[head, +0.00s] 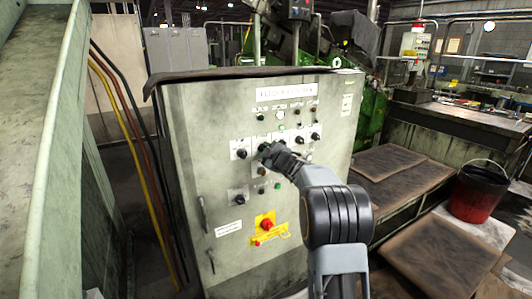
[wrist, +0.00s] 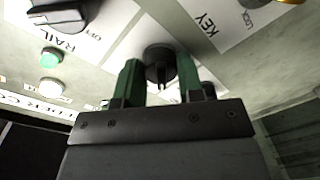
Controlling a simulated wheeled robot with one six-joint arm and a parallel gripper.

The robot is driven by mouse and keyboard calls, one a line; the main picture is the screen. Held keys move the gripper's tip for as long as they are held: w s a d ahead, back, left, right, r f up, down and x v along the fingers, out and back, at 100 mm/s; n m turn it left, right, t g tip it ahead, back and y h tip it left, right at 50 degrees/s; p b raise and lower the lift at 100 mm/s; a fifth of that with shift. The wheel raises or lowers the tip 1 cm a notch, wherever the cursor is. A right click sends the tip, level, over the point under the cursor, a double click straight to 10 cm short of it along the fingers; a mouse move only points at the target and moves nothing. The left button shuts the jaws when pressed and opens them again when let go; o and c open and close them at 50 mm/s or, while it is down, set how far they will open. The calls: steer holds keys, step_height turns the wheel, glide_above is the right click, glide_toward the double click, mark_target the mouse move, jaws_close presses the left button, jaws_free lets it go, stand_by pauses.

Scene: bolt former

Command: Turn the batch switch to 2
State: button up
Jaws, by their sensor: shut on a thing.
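A black rotary switch knob (wrist: 160,66) stands out from the panel in the wrist view. My gripper (wrist: 158,75) has one green finger on each side of the knob and is shut on it. In the head view my gripper (head: 268,151) is against the middle of the control cabinet (head: 190,165) and covers most of this knob. I cannot read the knob's own label or its setting, so I cannot tell from the lettering whether it is the batch switch.
A RAIL switch (wrist: 58,14) and a KEY label (wrist: 208,22) flank the held knob. Other black knobs (head: 240,153) sit close by on the cabinet. A red switch (head: 266,223) on a yellow plate is lower down. A red bucket (head: 474,195) stands at right.

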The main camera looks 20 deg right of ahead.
steer(key=o, duration=0.9)
steer(key=s, duration=0.4)
steer(key=s+d+b, duration=0.1)
steer(key=s, duration=0.4)
steer(key=s+d, duration=0.1)
steer(key=s, duration=0.3)
steer(key=shift+s+d+r, duration=0.1)
steer(key=shift+s+r, duration=0.2)
steer(key=shift+r, duration=0.05)
